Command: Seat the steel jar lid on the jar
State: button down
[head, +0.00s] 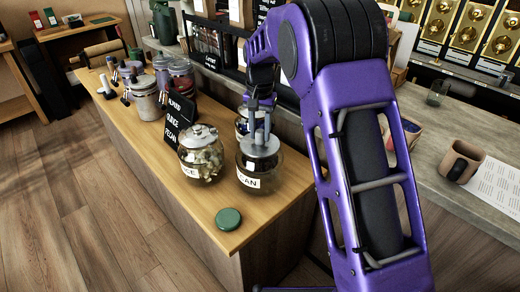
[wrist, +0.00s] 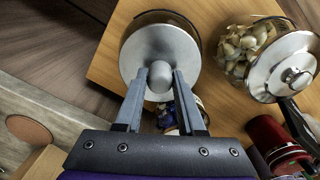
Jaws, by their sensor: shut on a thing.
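The steel jar lid (head: 260,145) is a round grey disc with a knob, over the mouth of the glass jar (head: 250,181), whose white label ends in "AN". My gripper (head: 259,112) is above it, pointing down, its fingers shut on the knob. In the wrist view the gripper (wrist: 159,76) has one finger on each side of the knob, and the lid (wrist: 160,42) covers most of the jar (wrist: 168,16). The jar's edge shows past the lid at the far side. I cannot tell whether the lid rests fully on the rim.
A second lidded glass jar (head: 201,161) stands close on the left, before a black sign (head: 180,117). A green disc (head: 228,219) lies near the wooden counter's (head: 160,168) front edge. More jars (head: 146,98) stand further back. A cup (head: 460,161) is on the right counter.

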jog(key=shift+f, duration=0.25)
jog(key=shift+c, duration=2.2)
grip_release()
jog(key=shift+r, duration=0.1)
notch_tip(320, 180, up, 17)
jog(key=p, duration=0.2)
jog(key=shift+r, duration=0.15)
